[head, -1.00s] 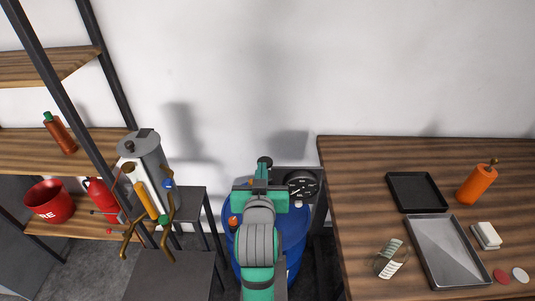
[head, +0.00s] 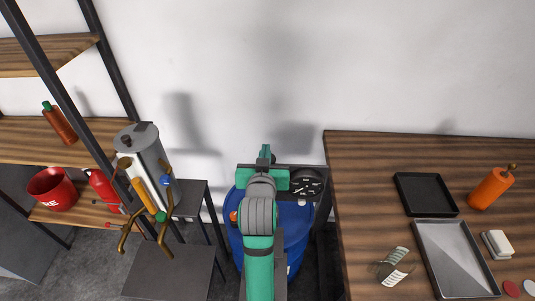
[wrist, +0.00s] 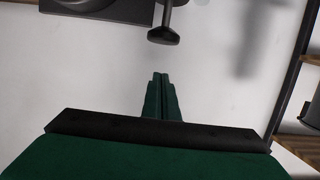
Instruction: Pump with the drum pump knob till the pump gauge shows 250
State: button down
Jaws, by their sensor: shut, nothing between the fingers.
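The blue drum (head: 300,232) stands on the floor between the shelf and the table, partly covered by my arm. The round dark pump gauge (head: 307,184) sits at its top right; its needle is too small to read with certainty. A black knob on a short stem, seemingly the pump knob (wrist: 163,36), shows at the top of the wrist view. It cannot be made out in the head view, where my gripper covers that area. My gripper (head: 266,150) is shut and empty above the drum. Its fingertips (wrist: 160,76) appear below the knob in the wrist view, with a visible gap between them.
A wooden table (head: 358,220) on the right holds a black tray (head: 425,213), a metal tray (head: 450,256) and an orange bottle (head: 490,187). On the left are a grey cylinder with brass fittings (head: 145,150), a red bucket (head: 53,189) and the shelf.

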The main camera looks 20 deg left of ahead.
jog(key=shift+w+a+f, duration=0.1)
jog(key=shift+w+f, duration=0.15)
jog(key=shift+f, duration=0.85)
jog(key=shift+w+f, duration=0.25)
jog(key=shift+f, duration=0.85)
